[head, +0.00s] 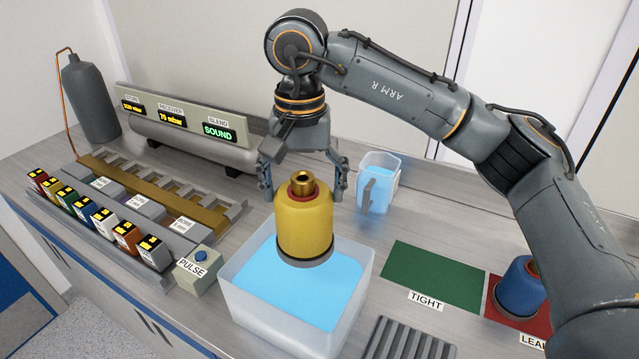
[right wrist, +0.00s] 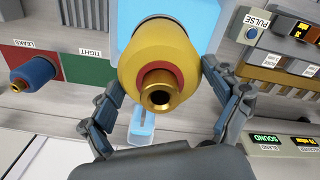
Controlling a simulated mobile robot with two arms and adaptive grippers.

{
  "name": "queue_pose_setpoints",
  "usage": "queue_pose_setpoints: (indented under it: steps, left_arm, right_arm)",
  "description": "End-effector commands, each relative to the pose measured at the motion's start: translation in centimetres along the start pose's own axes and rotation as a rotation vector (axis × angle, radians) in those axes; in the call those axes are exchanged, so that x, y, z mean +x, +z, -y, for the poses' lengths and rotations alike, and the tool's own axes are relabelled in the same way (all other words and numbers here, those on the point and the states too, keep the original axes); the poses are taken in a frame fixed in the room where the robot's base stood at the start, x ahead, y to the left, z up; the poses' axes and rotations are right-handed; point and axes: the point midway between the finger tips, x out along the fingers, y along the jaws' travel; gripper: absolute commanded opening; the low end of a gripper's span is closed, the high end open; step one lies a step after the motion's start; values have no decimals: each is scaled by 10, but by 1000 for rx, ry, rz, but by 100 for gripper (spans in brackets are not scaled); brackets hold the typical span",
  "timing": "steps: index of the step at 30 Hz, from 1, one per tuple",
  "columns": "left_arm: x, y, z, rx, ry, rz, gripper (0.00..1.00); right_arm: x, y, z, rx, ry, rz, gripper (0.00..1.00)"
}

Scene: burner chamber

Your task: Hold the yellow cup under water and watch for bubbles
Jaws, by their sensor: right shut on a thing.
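The yellow cup (head: 304,220), with a grey band at its lower end and a red collar and brass fitting on top, is upright in my right gripper (head: 302,188). The fingers are shut on its sides, also in the right wrist view (right wrist: 160,75). The cup is over the translucent tub (head: 238,303) of blue water (head: 270,290). Its grey lower band shows whole, so it looks above the water; the exact gap is unclear. My left gripper is not in view.
Behind the tub stands a clear jug (head: 376,190) of blue water. To the right are a green TIGHT mat (head: 435,272) and a blue cup (head: 518,288) on a red LEAKS mat (head: 497,308). A PULSE button box (head: 197,272) and racked coloured blocks (head: 90,218) are left. A grey grate (head: 408,342) lies in front.

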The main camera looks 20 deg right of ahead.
Motion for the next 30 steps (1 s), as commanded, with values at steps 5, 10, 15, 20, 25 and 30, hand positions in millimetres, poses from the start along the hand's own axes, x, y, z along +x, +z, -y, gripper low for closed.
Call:
queue_pose_setpoints:
  steps: [5,10,15,20,25,30]
  left_arm:
    - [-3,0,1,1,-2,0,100]
    - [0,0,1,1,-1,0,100]
    - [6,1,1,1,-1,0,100]
    - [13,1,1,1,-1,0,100]
    - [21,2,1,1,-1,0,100]
    - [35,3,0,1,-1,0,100]
  right_arm:
    - [-4,2,6,-28,-1,-2,26]
    - [0,2,6,-32,-1,-2,26]
    - [10,2,6,-32,-1,-2,26]
    - [23,2,6,-31,-2,-2,26]
    - [38,3,6,-31,-2,-3,26]
    - [55,2,6,-31,-2,-3,26]
